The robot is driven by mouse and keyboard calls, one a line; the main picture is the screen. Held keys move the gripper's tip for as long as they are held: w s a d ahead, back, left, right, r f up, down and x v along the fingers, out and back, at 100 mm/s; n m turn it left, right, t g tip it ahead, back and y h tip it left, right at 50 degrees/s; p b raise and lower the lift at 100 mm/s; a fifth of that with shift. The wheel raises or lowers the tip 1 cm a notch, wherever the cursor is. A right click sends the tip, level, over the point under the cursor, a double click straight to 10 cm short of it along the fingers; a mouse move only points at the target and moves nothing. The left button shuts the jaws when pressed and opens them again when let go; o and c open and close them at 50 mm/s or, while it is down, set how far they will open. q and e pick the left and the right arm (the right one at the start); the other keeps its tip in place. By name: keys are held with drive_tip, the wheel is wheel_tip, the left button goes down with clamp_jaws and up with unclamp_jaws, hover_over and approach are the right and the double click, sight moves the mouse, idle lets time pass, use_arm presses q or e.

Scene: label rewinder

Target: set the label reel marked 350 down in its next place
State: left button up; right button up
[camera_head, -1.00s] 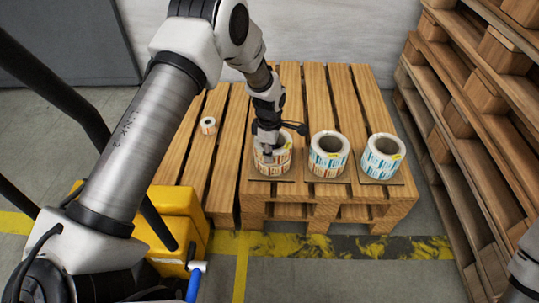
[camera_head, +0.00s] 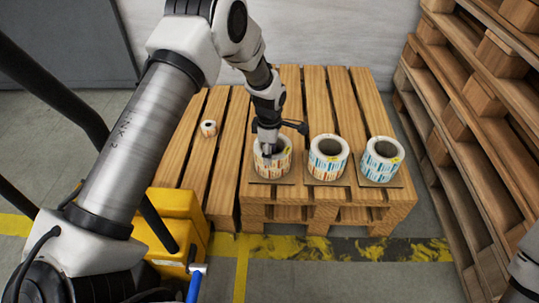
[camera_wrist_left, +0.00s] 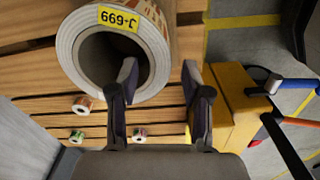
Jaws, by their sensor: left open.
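Three large label reels stand upright in a row on square cards along the pallet's front: a left reel (camera_head: 272,166), a middle reel (camera_head: 328,157) and a right reel (camera_head: 382,159). My left gripper (camera_head: 267,152) is low over the left reel. In the left wrist view that reel (camera_wrist_left: 160,75) carries a yellow tag that seems to read J-699, upside down. The gripper (camera_wrist_left: 158,78) is open there, one finger over the reel's hole and wall, the other outside. I cannot tell whether they touch. No mark 350 is legible. My right gripper is out of view.
The wooden pallet (camera_head: 229,150) has bare slats behind the reels. A small roll (camera_head: 208,128) stands on its left part. Stacked pallets (camera_head: 470,110) rise at the right. A yellow machine body (camera_head: 176,222) stands at the front left.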

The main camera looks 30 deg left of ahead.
use_arm(q)
wheel_tip(320, 180, up, 10)
drive_tip(key=r+p, duration=0.1)
drive_tip(key=p, duration=0.3)
drive_tip(key=s+d+f+m, duration=0.3)
drive_tip(key=s+f+m, duration=0.5)
drive_tip(key=s+f, duration=0.5)
drive_tip(key=s+d+f+m, duration=0.1)
drive_tip(key=s+f+m, duration=0.1)
drive_tip(key=s+m, duration=0.4)
drive_tip(key=s+f+m, duration=0.3)
drive_tip(key=s+m, duration=0.4)
drive_tip(key=s, duration=0.7)
drive_tip(key=shift+s+d+f, duration=0.15)
drive_tip(key=shift+d+f, duration=0.1)
drive_tip(key=shift+d, duration=0.1)
